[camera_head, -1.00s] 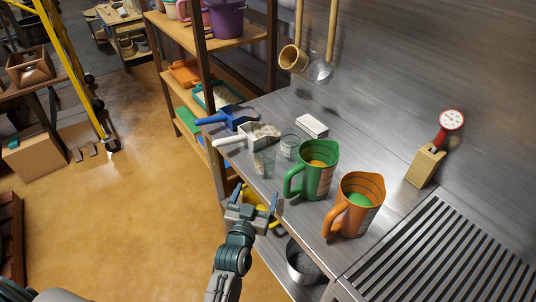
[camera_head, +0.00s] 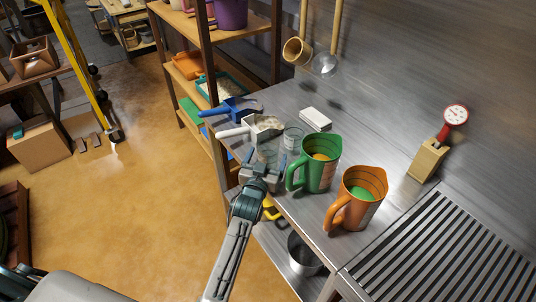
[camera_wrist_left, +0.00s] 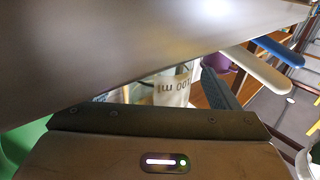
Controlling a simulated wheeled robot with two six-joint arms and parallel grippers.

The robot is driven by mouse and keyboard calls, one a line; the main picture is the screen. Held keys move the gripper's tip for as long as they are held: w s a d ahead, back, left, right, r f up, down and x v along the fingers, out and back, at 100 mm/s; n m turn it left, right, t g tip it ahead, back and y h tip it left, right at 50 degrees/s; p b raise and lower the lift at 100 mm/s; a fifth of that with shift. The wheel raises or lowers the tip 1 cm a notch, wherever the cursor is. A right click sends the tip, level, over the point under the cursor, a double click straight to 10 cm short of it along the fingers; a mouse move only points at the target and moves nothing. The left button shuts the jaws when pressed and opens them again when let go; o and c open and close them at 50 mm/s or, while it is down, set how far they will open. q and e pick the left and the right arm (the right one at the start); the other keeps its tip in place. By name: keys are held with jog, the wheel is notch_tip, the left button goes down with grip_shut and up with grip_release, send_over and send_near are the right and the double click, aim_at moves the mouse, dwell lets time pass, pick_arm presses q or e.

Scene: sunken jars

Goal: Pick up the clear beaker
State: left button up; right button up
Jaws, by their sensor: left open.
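The clear beaker (camera_head: 268,153) stands near the front edge of the metal counter, partly hidden behind my left gripper (camera_head: 265,162) in the head view. In the left wrist view the clear beaker (camera_wrist_left: 172,88) shows upside-down volume print and is partly covered by gripper parts. My left gripper is open, with its fingers pointing toward the beaker. I cannot tell whether they touch it. A second clear glass vessel (camera_head: 293,137) stands just behind it, to the right. My right gripper is not in view.
A green pitcher (camera_head: 320,172) and an orange pitcher (camera_head: 361,197) stand right of the gripper. A white-handled scoop (camera_head: 262,126) and a blue scoop (camera_head: 236,108) lie behind it. A white block (camera_head: 316,119) lies farther back. A metal bucket (camera_head: 303,256) sits below the counter.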

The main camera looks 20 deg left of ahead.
pick_arm(q)
jog(key=c, duration=1.1)
jog(key=shift+o, duration=0.2)
notch_tip(320, 180, up, 10)
jog(key=shift+o, duration=0.4)
jog(key=shift+r, duration=0.1)
